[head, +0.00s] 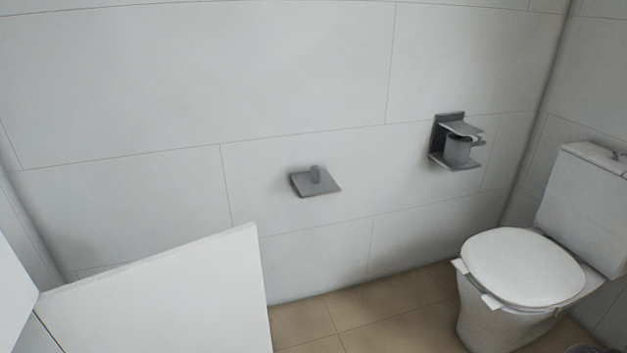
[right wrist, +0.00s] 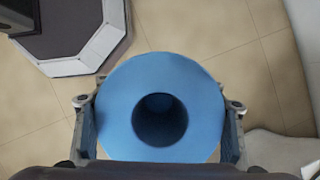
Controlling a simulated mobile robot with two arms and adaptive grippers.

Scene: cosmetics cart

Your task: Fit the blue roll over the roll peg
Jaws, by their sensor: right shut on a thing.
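The blue roll (right wrist: 113,107) fills the middle of the right wrist view, with its dark round hole facing the camera. My right gripper (right wrist: 160,125) is shut on it, with one finger on each side. The roll and both grippers are out of the head view. The peg is bare. My left gripper is in neither view.
A grey wall holder with a cup (head: 458,150) is to the right of the peg. A toilet (head: 525,268) stands at the right. A white panel (head: 165,295) fills the lower left. The wall around the peg is clear.

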